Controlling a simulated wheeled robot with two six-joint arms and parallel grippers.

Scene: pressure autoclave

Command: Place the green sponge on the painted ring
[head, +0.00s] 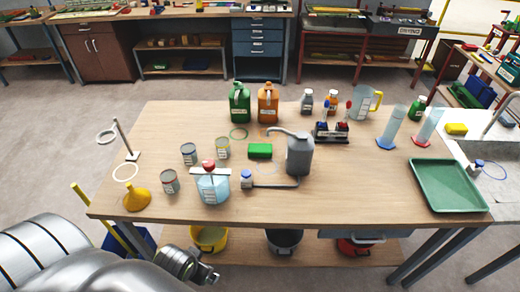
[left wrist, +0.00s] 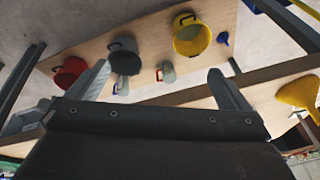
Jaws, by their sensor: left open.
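The green sponge (head: 260,150) lies flat on the wooden table near its middle, just left of a grey can. A white ring (head: 125,172) shows near the left edge; I cannot tell for certain which ring is the painted one. My left arm is at the lower left, in front of the table, away from the sponge. Its gripper (left wrist: 160,88) has its fingers spread and empty in the left wrist view. My right gripper is not in view.
The grey long-spouted can (head: 300,155) stands right of the sponge. A jar with a red knob (head: 212,185), tins and a yellow funnel (head: 137,198) stand in front and left. Jugs stand behind. A green tray (head: 448,186) lies right. Buckets sit on the lower shelf.

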